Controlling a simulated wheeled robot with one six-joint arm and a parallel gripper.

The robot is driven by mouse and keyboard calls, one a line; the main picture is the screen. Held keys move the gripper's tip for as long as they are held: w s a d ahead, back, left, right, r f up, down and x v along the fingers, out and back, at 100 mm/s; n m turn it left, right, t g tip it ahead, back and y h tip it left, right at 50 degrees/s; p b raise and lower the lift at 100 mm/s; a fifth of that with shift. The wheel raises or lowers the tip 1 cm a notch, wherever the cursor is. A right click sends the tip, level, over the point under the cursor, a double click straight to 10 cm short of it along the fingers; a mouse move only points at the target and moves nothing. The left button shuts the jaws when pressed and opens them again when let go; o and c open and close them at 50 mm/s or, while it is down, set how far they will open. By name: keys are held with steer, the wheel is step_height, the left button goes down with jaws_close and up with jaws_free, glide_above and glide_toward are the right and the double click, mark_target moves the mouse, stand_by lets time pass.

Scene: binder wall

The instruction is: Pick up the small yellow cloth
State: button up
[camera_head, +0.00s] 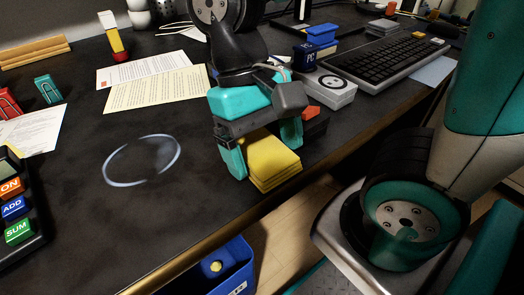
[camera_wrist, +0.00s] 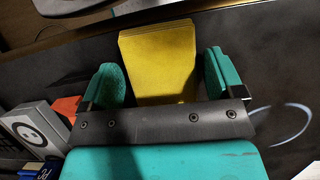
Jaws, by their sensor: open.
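The small yellow cloth (camera_head: 268,162) is a folded, layered stack on the dark desk close to its front edge. My gripper (camera_head: 262,150) is open above it, with one teal finger on each side of the cloth in the head view. In the wrist view the cloth (camera_wrist: 158,62) lies between and beyond the two teal fingers of my gripper (camera_wrist: 166,80), with gaps on both sides. The near part of the cloth is hidden by my gripper's dark bar. I cannot tell how far the fingertips are above the desk.
An orange-red block (camera_head: 313,118) and a white box (camera_head: 324,88) with a round disc lie just right of my gripper. A keyboard (camera_head: 382,60) is farther right. A pale ring mark (camera_head: 108,172) is on otherwise clear desk to the left. A blue bin (camera_head: 222,270) stands below the desk edge.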

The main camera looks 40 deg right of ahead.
mark_target(265, 150)
steer(key=shift+f, duration=0.15)
steer(key=shift+c, duration=0.2)
steer(key=c, duration=0.6)
steer(key=shift+c, duration=0.2)
step_height(265, 150, up, 20)
steer(key=p, duration=1.2)
steer(key=shift+r, duration=0.2)
steer(key=shift+o, duration=0.4)
